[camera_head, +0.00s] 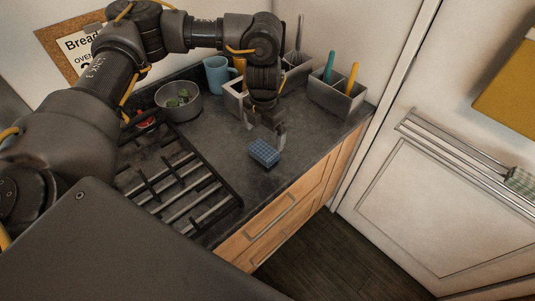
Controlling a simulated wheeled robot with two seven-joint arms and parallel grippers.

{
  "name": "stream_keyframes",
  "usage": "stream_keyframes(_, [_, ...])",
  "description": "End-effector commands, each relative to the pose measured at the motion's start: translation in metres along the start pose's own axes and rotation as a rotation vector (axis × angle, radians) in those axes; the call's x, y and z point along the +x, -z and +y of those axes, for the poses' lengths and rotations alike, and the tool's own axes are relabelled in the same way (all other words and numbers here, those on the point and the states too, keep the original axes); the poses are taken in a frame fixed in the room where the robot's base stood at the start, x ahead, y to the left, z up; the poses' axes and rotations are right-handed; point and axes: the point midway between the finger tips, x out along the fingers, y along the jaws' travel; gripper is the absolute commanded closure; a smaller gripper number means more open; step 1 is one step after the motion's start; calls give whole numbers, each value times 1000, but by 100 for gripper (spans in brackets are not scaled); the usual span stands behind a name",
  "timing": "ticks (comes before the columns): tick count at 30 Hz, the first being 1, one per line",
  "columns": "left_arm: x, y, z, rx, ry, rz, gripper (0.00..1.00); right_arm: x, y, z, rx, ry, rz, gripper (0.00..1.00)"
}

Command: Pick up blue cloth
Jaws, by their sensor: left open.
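The blue cloth (264,153) lies as a small, textured block on the dark counter, near its front edge. My left gripper (267,133) hangs from above with its fingers pointing down, just behind and above the cloth. The fingers are apart and nothing shows between them. I cannot tell whether a fingertip touches the cloth. My right gripper is not in this view.
A black rack (182,192) lies on the counter to the left. A grey bowl (178,101), a blue mug (216,75) and a grey utensil holder (336,97) stand behind. The counter (310,140) is clear to the cloth's right.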

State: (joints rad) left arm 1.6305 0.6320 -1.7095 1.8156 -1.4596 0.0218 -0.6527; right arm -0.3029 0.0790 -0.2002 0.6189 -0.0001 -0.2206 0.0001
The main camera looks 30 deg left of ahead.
Motion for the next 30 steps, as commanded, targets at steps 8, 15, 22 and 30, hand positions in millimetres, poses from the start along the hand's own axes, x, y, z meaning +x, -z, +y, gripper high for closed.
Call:
stream_keyframes(8, [15, -2, -3, 6, 1, -1, 0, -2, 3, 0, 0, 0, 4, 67])
stream_keyframes(15, [36, 3, -1, 3, 3, 5, 0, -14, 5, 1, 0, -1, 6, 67])
stream_keyframes(22, [63, 2, -1, 6, 2, 1, 0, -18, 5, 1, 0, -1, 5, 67])
stream_keyframes(30, [67, 2, -1, 7, 1, -1, 0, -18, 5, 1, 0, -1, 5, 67])
